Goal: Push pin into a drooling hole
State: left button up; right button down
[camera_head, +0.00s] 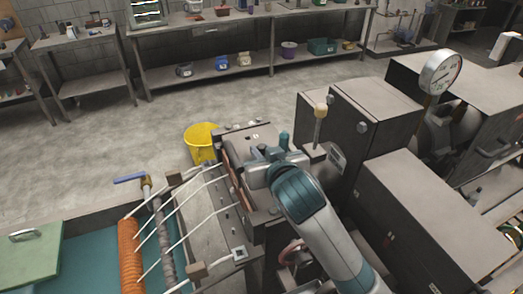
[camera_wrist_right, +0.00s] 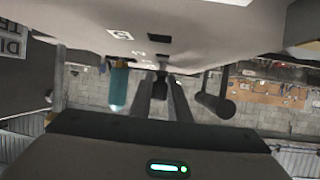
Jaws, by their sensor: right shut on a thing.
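My right gripper (camera_head: 262,153) is at the top of the grey machine block (camera_head: 240,133) in the head view. In the right wrist view its two fingers (camera_wrist_right: 160,86) close together on a small dark piece (camera_wrist_right: 161,76), likely the pin, right at the machine's surface. Most of that piece is hidden between the fingers, and I cannot tell whether it is in a hole. A teal cylinder (camera_head: 284,141) stands upright just beyond the gripper; it also shows in the right wrist view (camera_wrist_right: 119,88), beside the fingers. No drooling hole shows clearly. My left gripper is not in view.
A dark knobbed lever (camera_wrist_right: 214,97) stands close to the fingers. A wooden-topped rod (camera_head: 320,120) and dark cabinets (camera_head: 375,118) are to the right. A yellow bucket (camera_head: 201,139) sits behind the machine. White bent tubes and an orange coil (camera_head: 130,255) are at left front.

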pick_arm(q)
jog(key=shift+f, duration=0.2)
pick_arm(e)
jog(key=shift+f, duration=0.45)
jog(key=c, duration=1.6)
grip_release()
